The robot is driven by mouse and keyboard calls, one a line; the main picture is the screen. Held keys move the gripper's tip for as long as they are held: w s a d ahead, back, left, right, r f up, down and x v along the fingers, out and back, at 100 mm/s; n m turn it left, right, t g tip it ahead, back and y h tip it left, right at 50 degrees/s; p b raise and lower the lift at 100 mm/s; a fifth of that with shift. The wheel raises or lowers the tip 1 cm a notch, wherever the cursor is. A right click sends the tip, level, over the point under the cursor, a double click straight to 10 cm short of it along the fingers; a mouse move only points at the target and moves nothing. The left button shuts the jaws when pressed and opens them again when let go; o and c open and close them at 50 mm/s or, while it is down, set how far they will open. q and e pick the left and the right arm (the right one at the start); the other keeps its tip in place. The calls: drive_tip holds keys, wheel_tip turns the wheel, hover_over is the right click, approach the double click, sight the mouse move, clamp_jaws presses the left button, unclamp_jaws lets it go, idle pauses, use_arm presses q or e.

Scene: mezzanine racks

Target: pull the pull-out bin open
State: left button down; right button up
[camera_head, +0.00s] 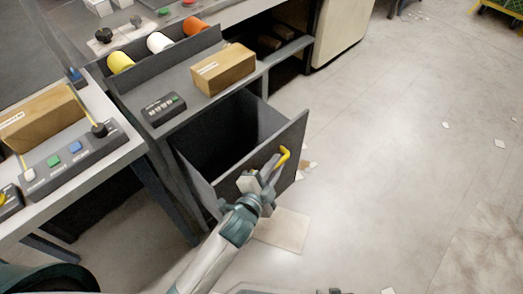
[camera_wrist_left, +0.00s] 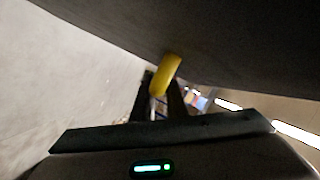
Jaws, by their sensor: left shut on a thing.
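The pull-out bin (camera_head: 290,137) is a dark grey drawer under a grey counter in the head view. It stands well out from the unit, and its inside looks dark and empty. A yellow handle (camera_head: 284,155) is on its front panel. My left gripper (camera_head: 276,165) is at the handle and shut on it. In the left wrist view the yellow handle (camera_wrist_left: 165,74) sits between the two dark fingers (camera_wrist_left: 162,95), close under the dark panel. Part of the handle is hidden by the fingers. My right gripper is not in view.
A cardboard box (camera_head: 224,69) and a small button panel (camera_head: 163,108) lie on the counter above the bin. A table with a control box (camera_head: 72,156) stands at the left. The floor (camera_head: 400,170) to the right is mostly clear, with scattered paper scraps.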

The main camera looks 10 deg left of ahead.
use_arm(q)
drive_tip(key=shift+s+d, duration=0.6)
drive_tip(key=shift+d, duration=0.15)
use_arm(e)
drive_tip(key=shift+w+a+r, duration=0.1)
drive_tip(key=shift+w+a, duration=0.05)
use_arm(q)
drive_tip(key=c, duration=2)
unclamp_jaws()
drive_tip(key=shift+c, duration=0.2)
drive_tip(key=shift+s, duration=0.1)
